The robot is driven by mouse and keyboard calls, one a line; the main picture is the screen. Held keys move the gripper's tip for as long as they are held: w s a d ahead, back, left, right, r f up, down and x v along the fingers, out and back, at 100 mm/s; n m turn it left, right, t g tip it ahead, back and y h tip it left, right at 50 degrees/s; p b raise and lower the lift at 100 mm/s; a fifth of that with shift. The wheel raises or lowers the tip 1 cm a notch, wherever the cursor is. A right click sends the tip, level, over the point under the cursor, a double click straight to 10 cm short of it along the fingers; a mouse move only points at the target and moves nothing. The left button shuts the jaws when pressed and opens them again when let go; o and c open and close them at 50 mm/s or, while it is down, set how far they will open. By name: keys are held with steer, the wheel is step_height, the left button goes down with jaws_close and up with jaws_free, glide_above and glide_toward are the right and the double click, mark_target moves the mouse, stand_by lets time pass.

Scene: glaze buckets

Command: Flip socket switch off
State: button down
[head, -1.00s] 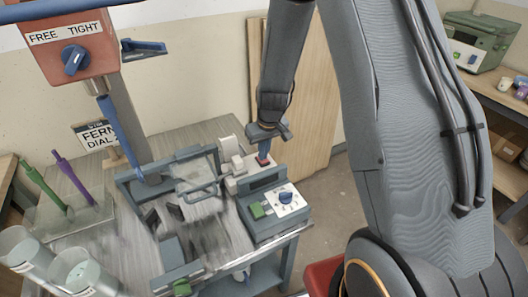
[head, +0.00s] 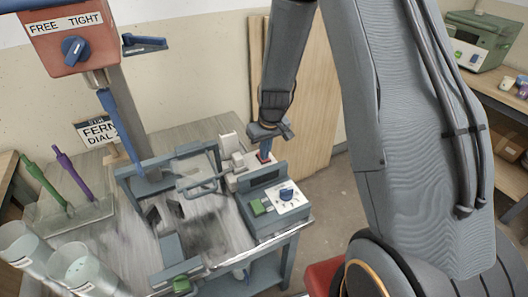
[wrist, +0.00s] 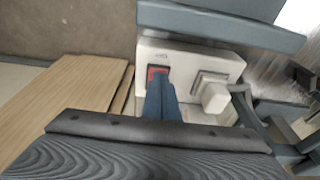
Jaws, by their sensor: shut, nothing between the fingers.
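A white socket block (head: 236,176) sits on the bench behind the grey control box. Its red switch (wrist: 157,72) shows in the wrist view at the block's left side, partly hidden behind my fingertips. A pale plug (wrist: 215,97) sits in the socket to the right of the switch. My gripper (head: 264,156) points down at the switch in the head view, and it also shows in the wrist view (wrist: 160,88). It is shut and empty, with its blue fingertips at the switch. I cannot tell whether they touch it.
A grey control box (head: 277,203) with a blue knob and a green button stands just in front of the socket. A grey frame with a handle (head: 202,186) is to its left. Wooden boards (head: 310,125) lean on the wall behind.

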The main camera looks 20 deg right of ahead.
steer(key=shift+w+a+r, duration=0.15)
steer(key=shift+w+r, duration=0.05)
steer(key=shift+w, duration=0.35)
steer(key=shift+r, duration=0.1)
steer(key=shift+r+p, duration=0.25)
steer(key=shift+p, duration=0.25)
steer(key=p+v, duration=0.2)
steer(key=v, duration=0.1)
steer(key=shift+r, duration=0.3)
steer(key=s+d+r+b, duration=0.1)
steer(key=s+r+b, duration=0.1)
steer(key=s+r, duration=0.3)
steer(key=shift+w+v, duration=0.3)
steer(key=shift+v, duration=1.25)
steer(key=shift+s, duration=0.1)
